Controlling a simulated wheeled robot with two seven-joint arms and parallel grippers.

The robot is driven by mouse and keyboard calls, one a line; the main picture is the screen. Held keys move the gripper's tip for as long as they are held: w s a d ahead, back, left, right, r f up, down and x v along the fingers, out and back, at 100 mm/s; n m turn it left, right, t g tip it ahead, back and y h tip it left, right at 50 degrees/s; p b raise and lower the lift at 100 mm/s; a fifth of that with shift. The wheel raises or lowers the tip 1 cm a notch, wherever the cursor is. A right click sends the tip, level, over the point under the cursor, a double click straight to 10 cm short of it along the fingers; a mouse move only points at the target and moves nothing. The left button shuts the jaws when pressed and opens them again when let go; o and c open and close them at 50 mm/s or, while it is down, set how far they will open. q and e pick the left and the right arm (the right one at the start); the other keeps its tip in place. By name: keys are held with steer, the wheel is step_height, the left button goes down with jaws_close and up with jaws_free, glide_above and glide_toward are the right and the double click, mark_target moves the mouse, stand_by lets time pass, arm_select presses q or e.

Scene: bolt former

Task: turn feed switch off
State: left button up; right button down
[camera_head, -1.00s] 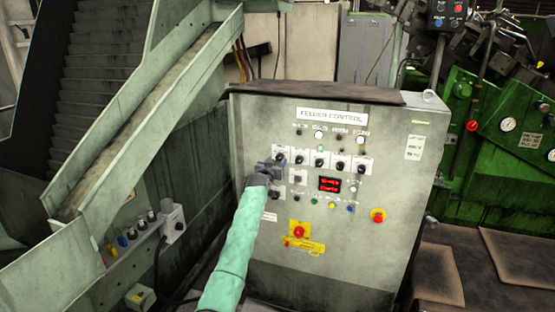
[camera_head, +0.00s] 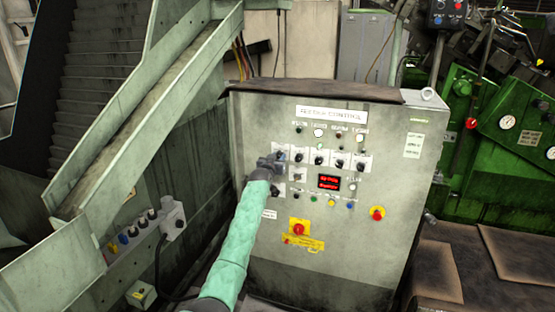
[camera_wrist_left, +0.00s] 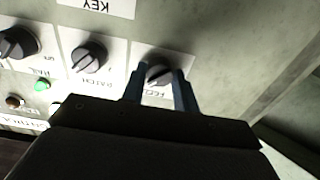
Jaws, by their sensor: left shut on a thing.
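The feeder control panel (camera_head: 340,240) is a grey cabinet with a row of black rotary knobs on white plates. My left gripper (camera_head: 279,157) is at the leftmost knob of the upper row and partly hides it. In the left wrist view the two fingers (camera_wrist_left: 158,82) are on either side of a black knob (camera_wrist_left: 157,73), shut on it. The label on its plate is upside down and partly covered; it seems to be the feed switch. The knob's pointer setting is hard to read. My right gripper is not in view.
More black knobs (camera_wrist_left: 88,58) sit beside the held one. Below are a red display (camera_head: 329,182), small coloured buttons, a red emergency stop (camera_head: 298,229) and another red button (camera_head: 377,213). A sloping metal chute (camera_head: 150,115) stands at left.

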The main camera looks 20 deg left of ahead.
arm_select(q)
steer(key=shift+f+n, duration=0.1)
steer(key=shift+n, duration=0.5)
steer(key=n+b, duration=0.1)
steer(key=n, duration=0.2)
steer(key=shift+n, duration=0.4)
steer(key=shift+d+n, duration=0.1)
steer(key=shift+n, duration=0.6)
steer(key=shift+n+b, duration=0.3)
steer(key=shift+n, duration=1)
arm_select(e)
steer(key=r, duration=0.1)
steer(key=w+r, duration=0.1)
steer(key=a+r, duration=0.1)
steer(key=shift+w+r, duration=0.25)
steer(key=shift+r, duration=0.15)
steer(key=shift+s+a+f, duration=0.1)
